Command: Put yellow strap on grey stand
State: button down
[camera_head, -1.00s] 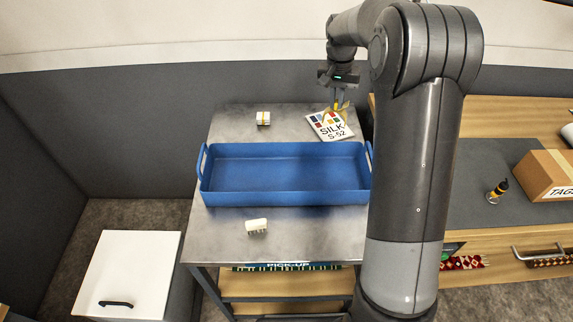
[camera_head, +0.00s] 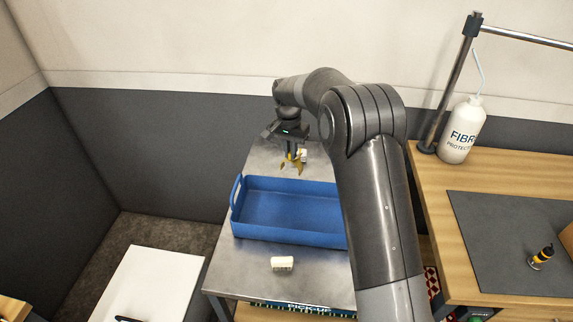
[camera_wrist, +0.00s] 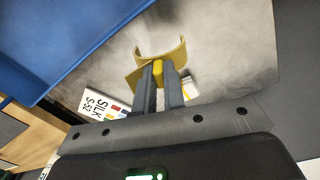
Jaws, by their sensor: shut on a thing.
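My gripper (camera_head: 292,157) is shut on the yellow strap (camera_head: 299,166), above the back of the grey metal-topped table (camera_head: 236,278). In the wrist view the curved yellow strap (camera_wrist: 175,55) is pinched between the two fingertips (camera_wrist: 159,72), with its bent ends spreading to both sides. The strap appears clear of the table top, though the exact gap is hard to tell. The grey metal table is the only grey stand-like thing I can make out; I see no separate grey stand.
A blue tray (camera_head: 290,235) lies on the table, with a white brush-like block (camera_head: 282,263) in front. A SILK card (camera_wrist: 97,103) and a small white block with a yellow band (camera_wrist: 189,88) lie near the gripper. A wooden bench (camera_head: 435,200) stands right.

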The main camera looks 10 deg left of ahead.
aim_at(284, 159)
jog(key=shift+w+a+f, duration=0.25)
jog(key=shift+a+f, duration=0.5)
jog(key=shift+a, duration=0.3)
notch_tip(284, 159, down, 4)
jog(key=shift+r, duration=0.1)
jog(key=c, duration=1.5)
grip_release()
jog(key=r, duration=1.2)
jog(key=shift+a+r, duration=0.15)
jog(key=shift+a, duration=0.05)
